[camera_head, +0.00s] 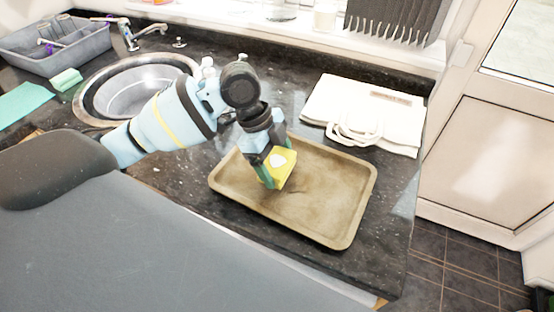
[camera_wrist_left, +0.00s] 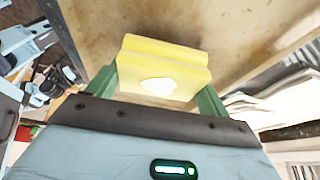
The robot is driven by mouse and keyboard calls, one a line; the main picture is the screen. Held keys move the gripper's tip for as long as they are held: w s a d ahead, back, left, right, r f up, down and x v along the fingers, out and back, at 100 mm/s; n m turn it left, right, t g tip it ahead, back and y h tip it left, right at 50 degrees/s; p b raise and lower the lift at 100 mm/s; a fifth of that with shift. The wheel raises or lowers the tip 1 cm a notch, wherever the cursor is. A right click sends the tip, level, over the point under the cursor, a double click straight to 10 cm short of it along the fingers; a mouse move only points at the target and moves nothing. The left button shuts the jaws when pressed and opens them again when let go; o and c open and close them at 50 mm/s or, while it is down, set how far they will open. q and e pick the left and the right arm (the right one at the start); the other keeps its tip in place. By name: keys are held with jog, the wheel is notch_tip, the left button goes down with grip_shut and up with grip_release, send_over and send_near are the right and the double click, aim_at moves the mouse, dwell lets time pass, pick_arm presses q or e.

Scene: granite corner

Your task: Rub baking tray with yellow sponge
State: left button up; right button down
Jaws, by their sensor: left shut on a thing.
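The baking tray (camera_head: 325,205) is a brownish, rounded rectangular pan lying on the dark granite counter. It also fills the background of the left wrist view (camera_wrist_left: 90,30). My left gripper (camera_head: 277,170) is over the left part of the tray, shut on the yellow sponge (camera_head: 286,172). In the left wrist view the sponge (camera_wrist_left: 160,65), with a white patch on it, sits between the two green fingers. The sponge is at or just above the tray floor; I cannot tell whether it touches. My right gripper is not in view.
A white folded bag (camera_head: 365,110) lies behind the tray. A round sink (camera_head: 135,88) with a tap (camera_head: 135,35) is at the back left, beside a grey basin (camera_head: 60,45) and a green sponge (camera_head: 66,80). The counter ends right of the tray, by a door (camera_head: 490,150).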

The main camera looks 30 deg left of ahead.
aim_at(288, 166)
pick_arm(q)
jog(key=shift+f, duration=0.45)
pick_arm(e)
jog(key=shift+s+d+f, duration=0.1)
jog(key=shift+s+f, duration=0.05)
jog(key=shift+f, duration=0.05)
pick_arm(q)
jog(key=shift+f, duration=0.6)
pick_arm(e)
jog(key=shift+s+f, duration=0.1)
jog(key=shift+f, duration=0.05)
pick_arm(q)
jog(key=shift+d+r, duration=0.25)
jog(key=shift+d, duration=0.85)
jog(key=shift+d+p, duration=0.45)
jog(key=shift+d, duration=0.15)
jog(key=shift+d+f, duration=0.1)
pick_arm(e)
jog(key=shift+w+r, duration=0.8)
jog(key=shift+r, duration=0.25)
pick_arm(q)
jog(key=shift+f, duration=0.2)
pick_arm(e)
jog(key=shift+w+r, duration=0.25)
